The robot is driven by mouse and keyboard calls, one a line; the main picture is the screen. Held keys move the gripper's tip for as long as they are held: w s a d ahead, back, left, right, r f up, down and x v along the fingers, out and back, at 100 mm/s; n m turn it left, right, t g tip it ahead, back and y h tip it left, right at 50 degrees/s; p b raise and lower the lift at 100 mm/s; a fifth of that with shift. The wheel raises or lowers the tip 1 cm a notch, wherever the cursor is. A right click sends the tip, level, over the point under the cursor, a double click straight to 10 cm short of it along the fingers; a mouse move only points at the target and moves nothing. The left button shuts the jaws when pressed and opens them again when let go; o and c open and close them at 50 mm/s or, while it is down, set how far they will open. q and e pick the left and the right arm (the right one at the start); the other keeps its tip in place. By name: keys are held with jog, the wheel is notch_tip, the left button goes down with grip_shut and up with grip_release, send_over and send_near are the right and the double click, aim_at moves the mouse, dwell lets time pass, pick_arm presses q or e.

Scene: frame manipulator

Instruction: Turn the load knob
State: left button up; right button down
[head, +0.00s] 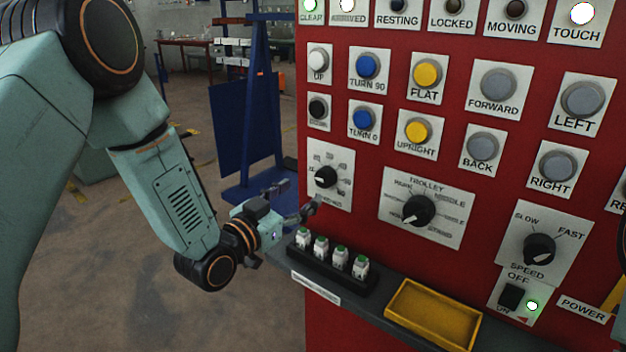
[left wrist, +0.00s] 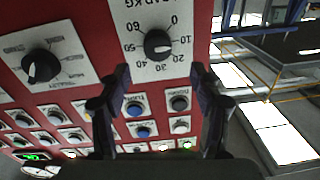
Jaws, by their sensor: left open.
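The load knob (head: 326,177) is a round black knob on a white dial plate, low on the left side of the red panel. In the left wrist view, upside down, the load knob (left wrist: 158,45) has numbers from 0 to 60 around it. Its white mark appears to point near 10. My left gripper (head: 297,198) is open, just left of and below the knob, fingers towards the panel. In the wrist view the open left gripper (left wrist: 160,77) has a fingertip either side below the knob, with nothing between them. My right gripper is not in view.
The trolley knob (head: 418,210) is right of the load dial, with the speed knob (head: 539,249) beyond. A ledge under the panel holds a black rack (head: 330,270) of several green-topped items and a yellow tray (head: 432,313). A blue stand (head: 258,110) stands behind my left gripper.

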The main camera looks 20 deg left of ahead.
aim_at(322, 181)
pick_arm(q)
jog(key=x, duration=0.6)
jog(key=shift+d+f+b, duration=0.15)
jog(key=shift+d+b, duration=0.05)
jog(key=shift+b, duration=0.1)
jog(key=shift+w, duration=0.3)
jog(key=shift+w+d, duration=0.15)
jog(key=shift+d, duration=0.05)
jog(key=shift+w, duration=0.15)
jog(key=shift+c, duration=0.2)
